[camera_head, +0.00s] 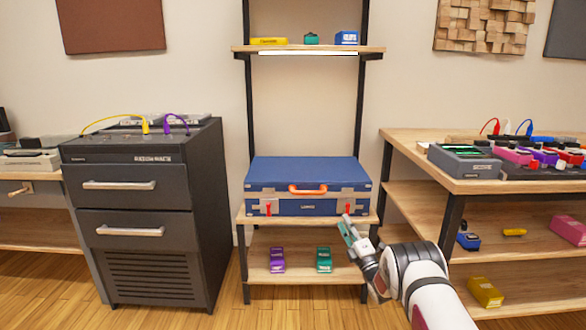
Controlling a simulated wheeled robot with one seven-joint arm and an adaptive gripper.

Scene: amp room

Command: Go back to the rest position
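My gripper (352,232) is at the end of my white and black arm, which reaches in from the lower right. It appears just in front of the right side of a blue case (270,172). The case is shut, with an orange handle and red latches, and lies on the middle shelf (242,217) of a rack. The fingers are small and seen from behind, so I cannot tell whether they are open or shut. No object clearly shows in them. Whether the gripper touches the case is not clear.
A dark drawer cabinet (145,212) stands at the left. A wooden table (400,142) with several pedals stands at the right, close to my arm. Purple (277,260) and green (323,260) pedals sit on the rack's lowest shelf. The floor in front is clear.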

